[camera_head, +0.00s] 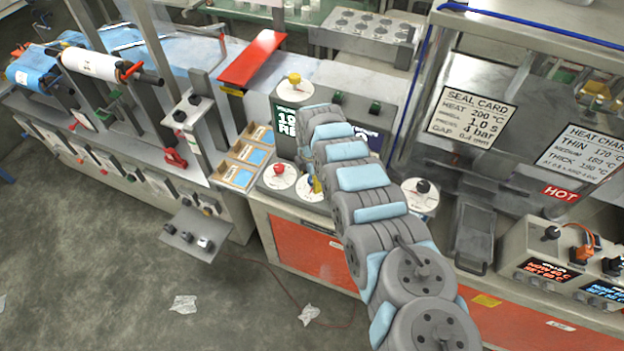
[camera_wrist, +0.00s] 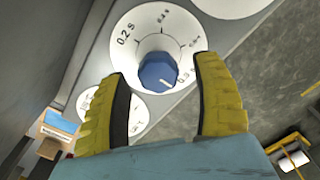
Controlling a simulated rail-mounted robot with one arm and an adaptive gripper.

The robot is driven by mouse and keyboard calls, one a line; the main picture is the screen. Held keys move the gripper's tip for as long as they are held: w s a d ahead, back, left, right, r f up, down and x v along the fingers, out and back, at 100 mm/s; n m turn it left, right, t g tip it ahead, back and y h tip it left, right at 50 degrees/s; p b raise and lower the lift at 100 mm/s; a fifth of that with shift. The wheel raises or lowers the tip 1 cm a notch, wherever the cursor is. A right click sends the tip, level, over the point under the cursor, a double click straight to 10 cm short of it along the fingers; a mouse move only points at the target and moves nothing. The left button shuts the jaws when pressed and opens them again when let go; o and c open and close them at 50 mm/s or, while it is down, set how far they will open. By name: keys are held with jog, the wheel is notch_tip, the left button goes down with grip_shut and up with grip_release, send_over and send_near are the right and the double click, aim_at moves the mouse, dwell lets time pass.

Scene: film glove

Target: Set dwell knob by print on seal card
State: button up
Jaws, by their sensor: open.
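The seal card (camera_head: 472,113) on the right stand reads heat 200 °C, a 1.0 s line, press 4 bar, and a gap line too small to be sure of. A blue knob (camera_wrist: 158,71) sits on a white round dial (camera_wrist: 140,42) marked 0.2 s at the left; the other marks are small and hard to read. A whitish mark shows on the knob's lower edge. My gripper (camera_wrist: 163,70) is open, its yellow fingers on either side of the knob; contact cannot be told. In the head view my arm hides most of this dial (camera_head: 303,192).
A red knob (camera_head: 278,169) is left of the blue one, a yellow knob (camera_head: 294,79) behind, and a black knob (camera_head: 422,186) to the right. A heat chart (camera_head: 588,157) and a red HOT sign (camera_head: 560,193) are at the right. A red lever plate (camera_head: 252,59) stands behind.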

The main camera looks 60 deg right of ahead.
jog(key=shift+f, duration=0.1)
jog(key=c, duration=1.2)
jog(key=shift+m, duration=0.3)
jog(key=shift+w+m+p, duration=0.1)
jog(key=shift+m+p, duration=0.6)
jog(key=shift+m, duration=0.2)
jog(key=m, duration=0.3)
jog(key=shift+m+p, duration=0.3)
jog(key=shift+p, duration=0.1)
jog(key=m, duration=0.3)
jog(key=shift+d+f, duration=0.1)
jog(key=shift+d, duration=0.05)
jog(key=shift+m+b, duration=0.5)
jog(key=shift+m, duration=0.9)
